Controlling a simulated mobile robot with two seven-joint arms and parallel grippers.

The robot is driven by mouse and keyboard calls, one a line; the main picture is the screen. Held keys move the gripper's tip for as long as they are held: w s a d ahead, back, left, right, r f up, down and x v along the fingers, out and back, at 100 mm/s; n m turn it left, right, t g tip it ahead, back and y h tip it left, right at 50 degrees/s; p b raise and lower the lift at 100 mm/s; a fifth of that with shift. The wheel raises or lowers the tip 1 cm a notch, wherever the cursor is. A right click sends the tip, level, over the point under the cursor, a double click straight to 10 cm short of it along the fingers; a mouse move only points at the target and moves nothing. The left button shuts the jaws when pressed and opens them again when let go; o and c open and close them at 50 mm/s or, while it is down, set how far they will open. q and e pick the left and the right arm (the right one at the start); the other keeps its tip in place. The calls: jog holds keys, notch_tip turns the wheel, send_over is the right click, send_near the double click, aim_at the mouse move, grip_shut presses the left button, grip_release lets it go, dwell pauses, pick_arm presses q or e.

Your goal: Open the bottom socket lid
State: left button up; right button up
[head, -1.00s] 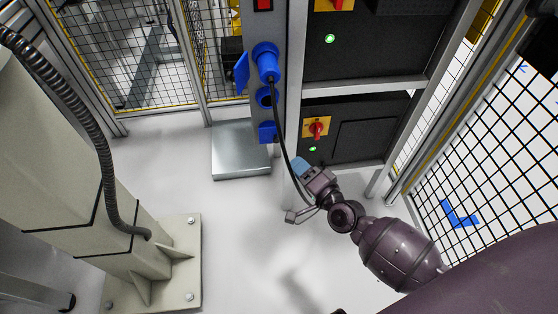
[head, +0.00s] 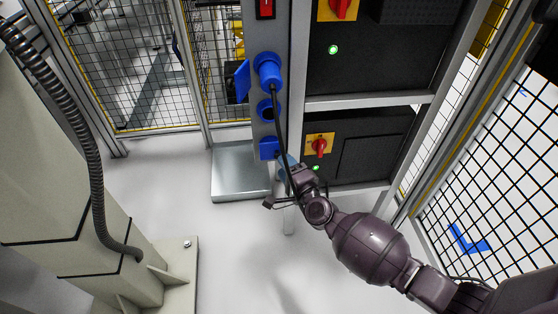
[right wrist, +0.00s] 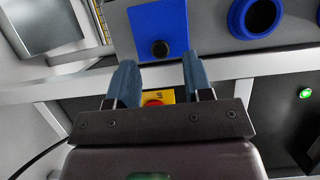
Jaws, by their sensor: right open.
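The bottom socket lid is a blue square plate (head: 269,148) low on the grey post, and it lies shut over its socket. In the right wrist view the lid (right wrist: 160,22) shows a round black knob (right wrist: 160,49) near its edge. My right gripper (head: 284,166) is just below and right of the lid in the head view. In the right wrist view its two blue fingers (right wrist: 159,66) are open and empty. The knob lies in line with the gap between them, beyond the tips. I cannot tell whether the gripper touches the lid. My left gripper is not in view.
Above the lid are an open blue socket (head: 267,110) and a blue plug (head: 268,72) whose black cable hangs down beside my right gripper. Cabinets with a red-yellow switch (head: 320,146) stand to the right. A metal plate (head: 238,168) lies at the post's foot.

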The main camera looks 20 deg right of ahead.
aim_at(272, 154)
jog(key=shift+w+a, duration=0.15)
jog(key=shift+w, duration=1.5)
grip_shut()
